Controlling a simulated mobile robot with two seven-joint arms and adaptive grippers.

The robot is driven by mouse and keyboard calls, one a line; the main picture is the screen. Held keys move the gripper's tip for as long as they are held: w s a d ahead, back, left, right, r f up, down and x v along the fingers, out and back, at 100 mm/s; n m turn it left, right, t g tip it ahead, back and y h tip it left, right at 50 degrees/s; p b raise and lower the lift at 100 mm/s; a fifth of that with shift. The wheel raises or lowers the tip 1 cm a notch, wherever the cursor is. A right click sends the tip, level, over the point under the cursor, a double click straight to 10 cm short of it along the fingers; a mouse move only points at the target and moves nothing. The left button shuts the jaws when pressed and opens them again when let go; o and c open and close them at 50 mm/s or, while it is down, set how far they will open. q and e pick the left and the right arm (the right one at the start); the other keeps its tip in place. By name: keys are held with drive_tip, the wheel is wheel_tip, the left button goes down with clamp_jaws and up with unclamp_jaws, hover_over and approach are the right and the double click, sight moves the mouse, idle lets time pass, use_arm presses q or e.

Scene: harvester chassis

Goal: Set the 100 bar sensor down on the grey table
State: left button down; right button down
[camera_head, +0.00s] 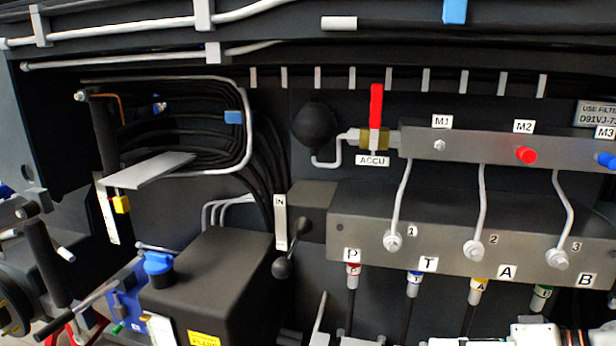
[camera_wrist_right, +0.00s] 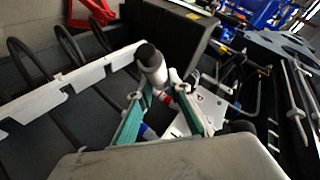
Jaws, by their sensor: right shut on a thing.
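In the right wrist view, my right gripper (camera_wrist_right: 162,94) has its two teal fingers closed around a short silver cylinder with a dark cap, the sensor (camera_wrist_right: 153,66). The sensor sticks out beyond the fingertips, and its lower part is hidden between them. Its 100 bar marking cannot be read. In the head view only pale parts, likely of my right arm, show at the lower right edge; the gripper and sensor cannot be made out there. My left gripper is not in view. I cannot make out the grey table in either view.
The head view is filled by the chassis: a valve block (camera_head: 470,225) with hoses below, an upper manifold (camera_head: 480,148) with M1 to M3 ports, a red-handled valve (camera_head: 376,105) and a black tank (camera_head: 215,285). In the wrist view, hoses and a white bracket (camera_wrist_right: 75,82) lie close by.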

drive_tip(key=shift+s+f, duration=0.15)
drive_tip(key=shift+f, duration=0.15)
wheel_tip(320, 180, down, 8)
drive_tip(key=s, duration=0.2)
drive_tip(key=shift+d+r, duration=0.15)
drive_tip(key=shift+r, duration=0.1)
